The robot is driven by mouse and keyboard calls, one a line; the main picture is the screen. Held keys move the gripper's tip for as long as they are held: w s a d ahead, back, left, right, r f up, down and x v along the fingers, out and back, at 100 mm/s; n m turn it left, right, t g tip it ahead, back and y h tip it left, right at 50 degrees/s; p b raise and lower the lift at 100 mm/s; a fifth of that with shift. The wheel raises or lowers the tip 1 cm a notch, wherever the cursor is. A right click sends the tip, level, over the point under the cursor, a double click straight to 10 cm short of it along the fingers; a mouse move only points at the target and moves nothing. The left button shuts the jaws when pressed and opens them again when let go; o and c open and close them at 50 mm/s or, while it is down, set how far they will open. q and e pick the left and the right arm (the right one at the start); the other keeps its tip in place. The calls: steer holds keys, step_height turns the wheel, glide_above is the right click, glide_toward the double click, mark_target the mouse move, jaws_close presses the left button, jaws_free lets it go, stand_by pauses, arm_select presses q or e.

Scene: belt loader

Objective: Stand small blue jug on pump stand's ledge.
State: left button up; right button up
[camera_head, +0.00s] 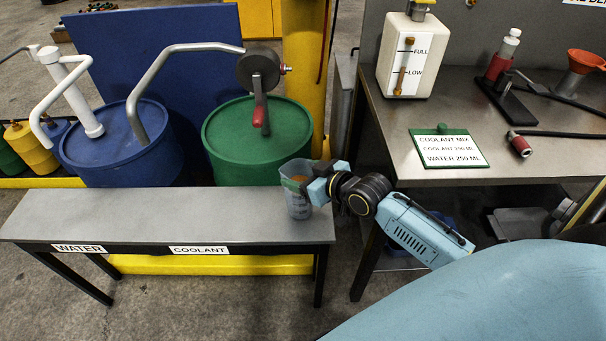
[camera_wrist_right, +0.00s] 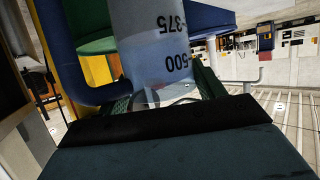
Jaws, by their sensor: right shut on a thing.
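The small blue jug (camera_head: 298,203) is translucent, with an open top, and looks upright in the head view. It is at the right end of the pump stand's grey ledge (camera_head: 160,214). I cannot tell whether its base touches the ledge or hangs just above it. My right gripper (camera_head: 308,187) comes from the right and is shut on the jug. In the right wrist view the jug (camera_wrist_right: 150,35) stands close before the gripper, with 375 and 500 marks showing upside down. My left gripper is out of view.
Behind the ledge stand a blue drum (camera_head: 125,158) and a green drum (camera_head: 250,140) with pumps. WATER and COOLANT labels mark the ledge's front; its top left of the jug is clear. A metal workbench (camera_head: 545,165) stands at right with a white tank (camera_head: 407,60).

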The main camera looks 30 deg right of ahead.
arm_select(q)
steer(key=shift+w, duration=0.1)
arm_select(e)
steer(key=o, duration=1.7)
steer(key=shift+c, duration=0.2)
steer(key=shift+s+r, duration=0.15)
steer(key=shift+s, duration=0.05)
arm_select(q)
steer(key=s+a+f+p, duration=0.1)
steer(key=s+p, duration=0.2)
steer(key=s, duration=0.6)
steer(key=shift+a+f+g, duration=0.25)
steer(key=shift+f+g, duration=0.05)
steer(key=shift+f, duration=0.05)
arm_select(e)
steer(key=v, duration=1.1)
steer(key=shift+s, duration=0.25)
steer(key=shift+d, duration=0.1)
